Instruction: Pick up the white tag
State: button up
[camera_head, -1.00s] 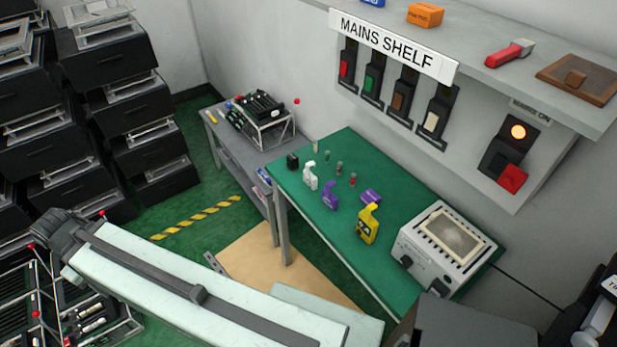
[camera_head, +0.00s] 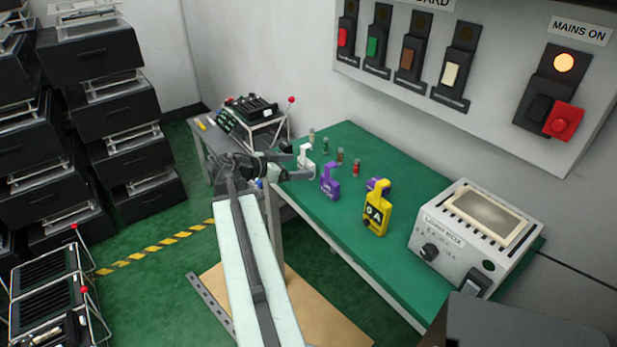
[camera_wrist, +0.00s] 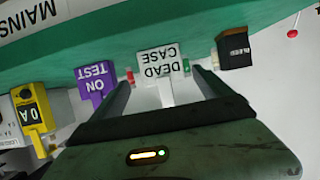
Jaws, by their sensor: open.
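The white tag (camera_head: 305,157) stands upright on the green bench near its left end. In the wrist view, which is upside down, the white tag (camera_wrist: 158,64) reads "DEAD CASE". My gripper (camera_head: 293,167) is at the bench's left end, close beside the white tag. In the wrist view my gripper (camera_wrist: 161,84) is open, with one finger on each side of the tag's narrower part. I cannot tell whether a finger touches it.
A purple tag (camera_head: 329,182) and a yellow tag (camera_head: 376,210) stand to the right of the white one. A black block (camera_wrist: 237,50) is close beside one finger. Small coloured cylinders (camera_head: 340,157) stand behind. A grey box (camera_head: 470,240) occupies the bench's right end.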

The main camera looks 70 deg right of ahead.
aim_at(314, 164)
jog(key=shift+r+b+x, duration=0.15)
jog(key=shift+b+x, duration=0.5)
jog(key=shift+x, duration=1.3)
jog(key=shift+r+b+x, duration=0.1)
jog(key=shift+b+x, duration=0.55)
jog(key=shift+x, duration=1.35)
jog(key=shift+w+d, duration=0.1)
jog(key=c, duration=1.6)
notch_tip(314, 164, up, 12)
jog(key=p, duration=1.2)
notch_tip(314, 164, down, 12)
jog(key=b, duration=1.1)
jog(key=shift+w+r+b, duration=0.1)
jog(key=shift+r+b, duration=0.05)
jog(key=shift+b, duration=0.2)
